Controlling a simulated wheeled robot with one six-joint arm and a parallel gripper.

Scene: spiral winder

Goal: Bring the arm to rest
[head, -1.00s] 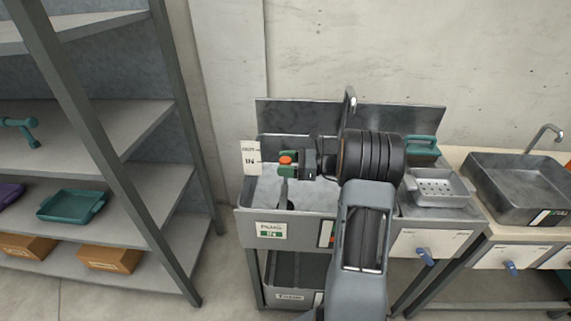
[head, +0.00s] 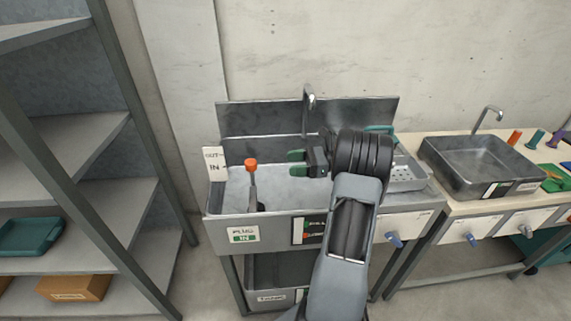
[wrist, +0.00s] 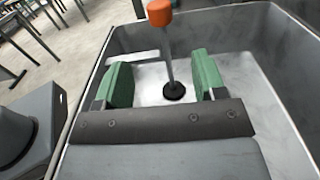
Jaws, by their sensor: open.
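My gripper (head: 297,163) hangs over the metal sink basin (head: 284,193) in the head view. Its green jaws are open, with nothing between them. In the wrist view the jaws of my gripper (wrist: 162,80) stand apart on either side. A plug handle with an orange knob (head: 250,164) and a dark rod stands upright in the left part of the basin. In the wrist view the orange knob (wrist: 159,12) is beyond the jaws, and the rod's black base (wrist: 174,91) is on the basin floor.
A sign (head: 215,163) reading OUT and IN stands at the basin's left edge. A faucet (head: 308,98) rises behind. A perforated tray (head: 405,174) and a second sink (head: 478,166) are to the right. A shelf rack (head: 88,143) stands at left.

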